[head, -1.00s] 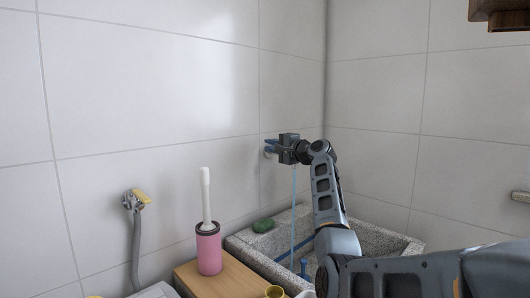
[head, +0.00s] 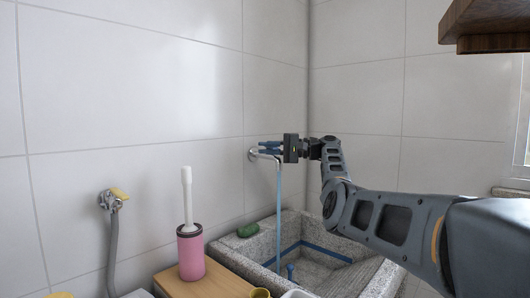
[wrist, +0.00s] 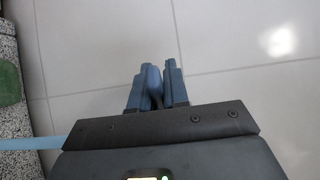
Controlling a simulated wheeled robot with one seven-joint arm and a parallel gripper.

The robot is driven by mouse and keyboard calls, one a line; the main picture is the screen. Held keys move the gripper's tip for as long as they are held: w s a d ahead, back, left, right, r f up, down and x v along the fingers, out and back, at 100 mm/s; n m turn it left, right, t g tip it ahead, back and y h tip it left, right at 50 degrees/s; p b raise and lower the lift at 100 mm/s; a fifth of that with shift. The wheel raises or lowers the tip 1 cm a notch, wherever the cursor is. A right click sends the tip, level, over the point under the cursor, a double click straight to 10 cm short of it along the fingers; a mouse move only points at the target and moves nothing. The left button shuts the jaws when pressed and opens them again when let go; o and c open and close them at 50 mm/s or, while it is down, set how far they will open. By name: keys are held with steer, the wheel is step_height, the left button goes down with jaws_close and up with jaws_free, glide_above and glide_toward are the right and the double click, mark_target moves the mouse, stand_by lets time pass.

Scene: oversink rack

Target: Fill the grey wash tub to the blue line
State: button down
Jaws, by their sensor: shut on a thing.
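The grey speckled wash tub (head: 235,262) stands in the corner, with the blue line (head: 318,249) on its inner wall. A metal wall tap (head: 254,155) lets a thin blue stream of water (head: 278,205) fall into the tub. My gripper (head: 268,147) is at the tap. In the wrist view my gripper (wrist: 158,78) is shut on a narrow blue-grey piece, apparently the tap's lever, mostly hidden between the fingers. I cannot make out the water level.
A pink brush holder (head: 191,255) with a white handle stands on a wooden top (head: 208,286) left of the tub. A green item (head: 248,230) lies on the tub's rim. Another tap with a grey hose (head: 112,240) is at left. A dark wooden shelf (head: 490,25) overhangs at upper right.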

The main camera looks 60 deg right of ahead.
steer(key=shift+s+d+n+g+y+b, duration=0.1)
steer(key=shift+s+n+g+y+b, duration=0.1)
steer(key=shift+n+g+y+b, duration=0.45)
steer(key=shift+t+p, duration=0.3)
steer(key=shift+t, duration=0.05)
steer(key=c, duration=1.2)
jaws_free()
steer(key=v, duration=0.7)
steer(key=shift+s+d+b, duration=0.2)
steer(key=shift+s+b, duration=0.15)
steer(key=shift+f, duration=0.1)
steer(key=shift+c, duration=0.4)
